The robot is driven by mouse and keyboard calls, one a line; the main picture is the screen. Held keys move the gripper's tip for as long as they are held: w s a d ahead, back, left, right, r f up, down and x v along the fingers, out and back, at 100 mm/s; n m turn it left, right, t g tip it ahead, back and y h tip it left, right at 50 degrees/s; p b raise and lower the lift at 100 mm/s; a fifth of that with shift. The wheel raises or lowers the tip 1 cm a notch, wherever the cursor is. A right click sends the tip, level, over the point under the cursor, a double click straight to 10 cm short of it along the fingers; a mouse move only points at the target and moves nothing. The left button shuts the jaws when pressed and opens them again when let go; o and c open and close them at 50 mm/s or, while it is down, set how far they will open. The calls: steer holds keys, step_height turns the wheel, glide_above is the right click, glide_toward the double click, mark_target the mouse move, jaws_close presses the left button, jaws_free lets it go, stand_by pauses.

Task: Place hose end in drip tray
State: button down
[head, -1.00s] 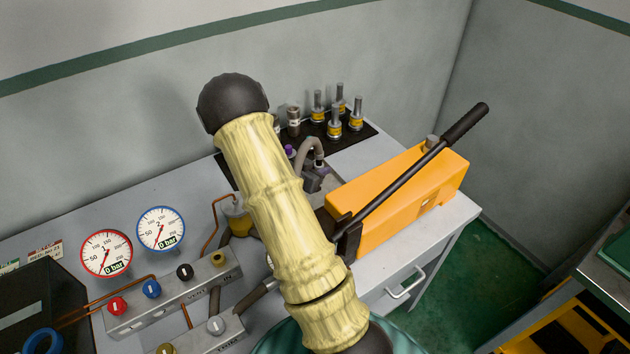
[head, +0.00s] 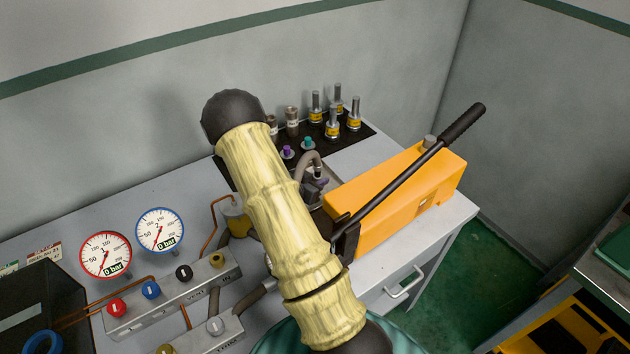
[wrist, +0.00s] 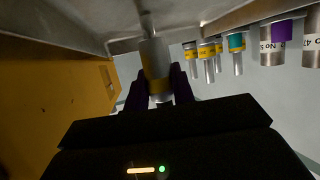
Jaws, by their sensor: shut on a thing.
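My gripper (wrist: 166,88) is shut on the hose end (wrist: 155,62), a grey metal fitting with a yellow band. The wrist view is upside down, so the fitting's thin tip points down towards the bench. A grey metal tray-like surface with raised sides, which looks like the drip tray (wrist: 60,28), lies around and beyond that tip. I cannot tell whether the tip touches it. In the head view the grey hose (head: 309,160) arches over the gripper, between the black mat and the orange pump. My arm hides much of this area.
The orange pump (head: 400,200) with its long black lever stands close to the right of the gripper. Several fittings stand on the black mat (head: 355,143) behind. Two gauges (head: 105,255) and a valve block (head: 180,290) are at left. The bench's front right strip is clear.

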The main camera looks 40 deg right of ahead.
steer(key=c, duration=1.2)
jaws_free()
steer(key=shift+a+f, duration=0.1)
steer(key=shift+w, duration=0.1)
steer(key=shift+r, duration=0.2)
steer(key=shift+a, duration=0.4)
steer(key=v, duration=0.7)
steer(key=b+v, duration=0.1)
steer(key=v, duration=0.3)
steer(key=shift+s+r, duration=0.1)
steer(key=shift+s, duration=0.2)
steer(key=shift+a, duration=0.1)
steer(key=shift+w, duration=0.2)
